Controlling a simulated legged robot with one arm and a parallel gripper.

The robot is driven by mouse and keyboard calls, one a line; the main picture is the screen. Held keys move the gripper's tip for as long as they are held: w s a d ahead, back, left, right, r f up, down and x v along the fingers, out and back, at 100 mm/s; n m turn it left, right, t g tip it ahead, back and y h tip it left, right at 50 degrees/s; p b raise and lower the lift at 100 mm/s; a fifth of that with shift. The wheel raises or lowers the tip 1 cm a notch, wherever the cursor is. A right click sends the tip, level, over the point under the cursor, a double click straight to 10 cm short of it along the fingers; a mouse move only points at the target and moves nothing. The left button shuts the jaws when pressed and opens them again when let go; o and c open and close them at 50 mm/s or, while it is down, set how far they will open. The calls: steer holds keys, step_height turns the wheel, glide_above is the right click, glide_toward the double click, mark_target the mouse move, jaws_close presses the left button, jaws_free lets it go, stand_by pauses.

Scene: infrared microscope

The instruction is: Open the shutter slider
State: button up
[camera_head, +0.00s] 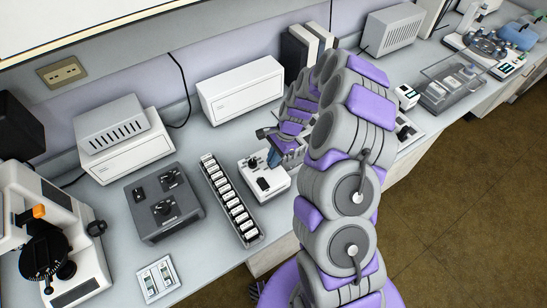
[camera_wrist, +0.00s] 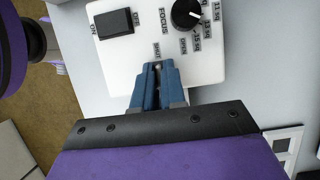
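The white control box (camera_wrist: 200,80) carries a black ON/OFF rocker switch (camera_wrist: 115,24), a black dial (camera_wrist: 186,14) and the printed words FOCUS, SHUT and OPEN. My gripper (camera_wrist: 158,68) is over the box's lower edge, beside the word SHUT. Its blue fingers are close together, with a narrow dark gap between the tips. The shutter slider is not clearly seen; the fingertips cover that spot, and I cannot tell whether they touch it. In the head view the same box (camera_head: 272,184) stands on the bench, with my gripper (camera_head: 272,157) at its far right part.
A long rack of slides (camera_head: 233,208) stands just left of the box. Left of it is a dark grey control unit (camera_head: 162,215). A microscope (camera_head: 60,230) stands at the far left. White instrument cases (camera_head: 240,90) line the back wall.

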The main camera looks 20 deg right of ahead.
mark_target(263, 158)
jaws_close()
stand_by(1.0)
steer(key=shift+w+a+p, duration=0.3)
steer(key=shift+w, duration=0.6)
steer(key=shift+w+a+p, duration=0.3)
steer(key=shift+w, duration=0.6)
steer(key=shift+w+r, duration=0.1)
steer(key=shift+o, duration=2.1)
jaws_free()
steer(key=shift+w, duration=0.1)
steer(key=shift+o, duration=0.3)
